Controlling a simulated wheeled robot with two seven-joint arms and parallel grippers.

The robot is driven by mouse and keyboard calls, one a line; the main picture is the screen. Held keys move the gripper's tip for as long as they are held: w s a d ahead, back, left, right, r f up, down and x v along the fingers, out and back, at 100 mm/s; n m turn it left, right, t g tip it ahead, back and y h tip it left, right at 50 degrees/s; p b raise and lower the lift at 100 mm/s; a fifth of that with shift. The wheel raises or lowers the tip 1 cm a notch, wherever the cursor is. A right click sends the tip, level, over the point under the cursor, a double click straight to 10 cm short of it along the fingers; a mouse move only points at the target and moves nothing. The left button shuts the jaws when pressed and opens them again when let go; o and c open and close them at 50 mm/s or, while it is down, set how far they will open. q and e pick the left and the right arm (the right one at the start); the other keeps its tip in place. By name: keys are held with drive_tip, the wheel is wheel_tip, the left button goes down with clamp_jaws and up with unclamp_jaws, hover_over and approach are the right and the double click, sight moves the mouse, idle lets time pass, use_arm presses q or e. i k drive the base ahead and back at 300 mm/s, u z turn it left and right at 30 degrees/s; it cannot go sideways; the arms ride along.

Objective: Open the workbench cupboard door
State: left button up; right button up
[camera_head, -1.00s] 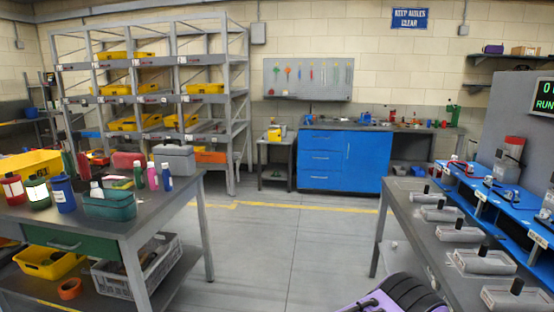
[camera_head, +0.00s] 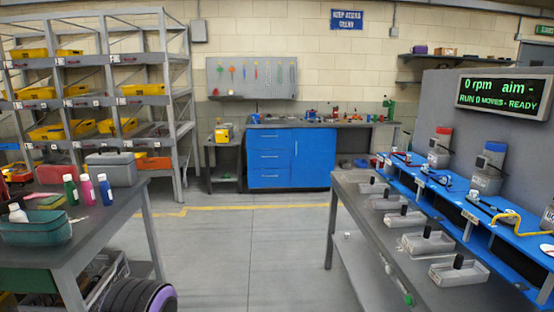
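Neither of my grippers is in view.
A grey table (camera_head: 120,215) with bottles and a teal basket (camera_head: 35,232) is at near left. A long grey bench (camera_head: 350,200) with small trays runs along the right. The floor (camera_head: 245,255) between them is clear.

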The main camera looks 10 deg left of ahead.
sight(313, 150)
drive_tip(key=u, duration=0.45)
drive_tip(key=i, duration=6.65)
drive_tip(key=z, duration=2.45)
drive_tip(key=i, duration=1.5)
drive_tip(key=u, duration=0.7)
